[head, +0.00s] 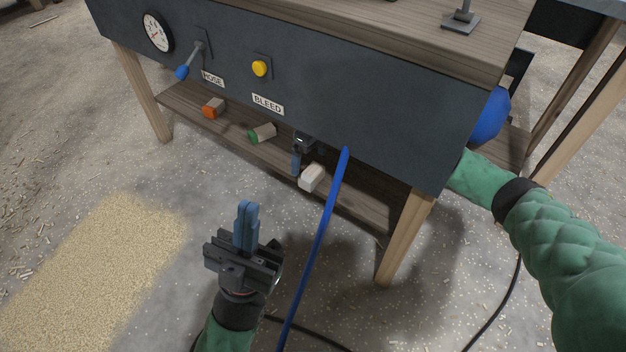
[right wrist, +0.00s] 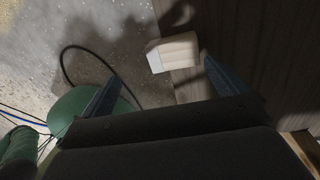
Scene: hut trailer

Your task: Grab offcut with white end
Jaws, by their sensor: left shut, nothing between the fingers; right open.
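The offcut with the white end (head: 312,178) is a pale wooden block on the low shelf, near its front edge. In the right wrist view the offcut (right wrist: 175,53) lies just beyond my fingertips, between their lines and closer to the right-hand finger. My right gripper (head: 308,158) is open and empty under the dark panel, just behind the offcut in the head view; its two blue fingers also show in the right wrist view (right wrist: 163,70). The panel hides part of my right arm. My left gripper (head: 245,215) is shut and empty in front of the bench.
An orange-ended offcut (head: 213,107) and a green-ended offcut (head: 262,133) lie further left on the shelf (head: 350,200). A blue hose (head: 318,238) hangs in front of the shelf, right of the white-ended offcut. Bench legs (head: 405,240) and the panel (head: 350,110) bound the space.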

